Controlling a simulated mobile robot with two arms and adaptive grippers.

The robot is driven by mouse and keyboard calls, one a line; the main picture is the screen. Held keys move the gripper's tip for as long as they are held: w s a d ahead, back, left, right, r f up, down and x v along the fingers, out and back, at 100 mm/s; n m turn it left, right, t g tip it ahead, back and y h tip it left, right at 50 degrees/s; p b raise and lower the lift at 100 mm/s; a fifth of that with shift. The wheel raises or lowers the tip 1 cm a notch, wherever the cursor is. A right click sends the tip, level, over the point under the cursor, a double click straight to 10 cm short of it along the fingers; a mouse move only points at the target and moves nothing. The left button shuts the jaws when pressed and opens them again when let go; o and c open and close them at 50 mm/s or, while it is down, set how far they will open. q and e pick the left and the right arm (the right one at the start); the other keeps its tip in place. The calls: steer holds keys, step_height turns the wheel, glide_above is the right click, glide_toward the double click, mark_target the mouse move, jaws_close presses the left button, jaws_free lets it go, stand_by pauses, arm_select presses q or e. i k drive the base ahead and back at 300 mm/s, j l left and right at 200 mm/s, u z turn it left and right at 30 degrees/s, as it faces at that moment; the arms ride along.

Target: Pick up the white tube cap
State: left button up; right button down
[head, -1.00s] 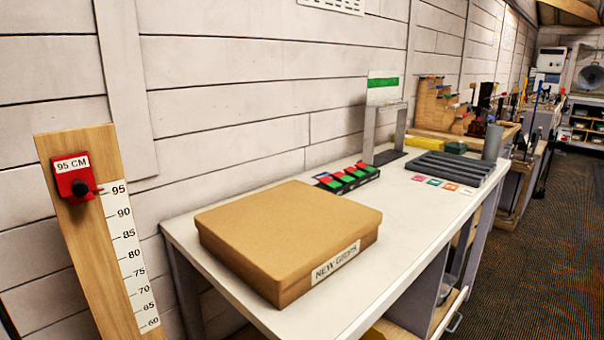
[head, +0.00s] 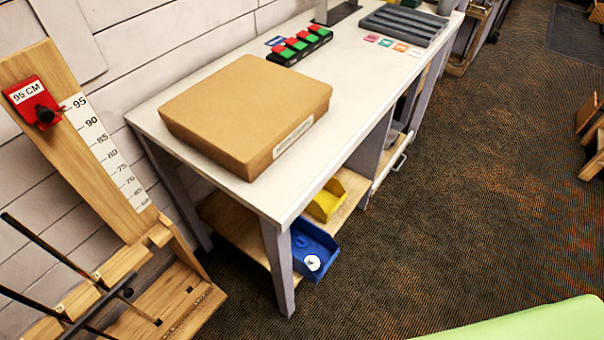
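A small round white piece (head: 313,262) with a dark spot at its centre shows at the front of a blue bin (head: 318,244) on the low shelf under the white bench. It may be the white tube cap, but it is too small to be sure. Neither of my grippers is in view.
The white bench (head: 227,192) carries a cardboard box (head: 245,105), a red and green block set (head: 299,46) and a dark grooved tray (head: 405,23). A yellow bin (head: 326,200) sits beside the blue one. A wooden ruler stand (head: 98,150) is at left.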

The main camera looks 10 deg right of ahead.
mark_target(312, 262)
steer(key=k+j, duration=0.15)
steer(key=k, duration=0.3)
steer(key=k+j, duration=0.15)
steer(key=k, duration=0.3)
steer(key=k+j, duration=0.15)
steer(key=k, duration=0.3)
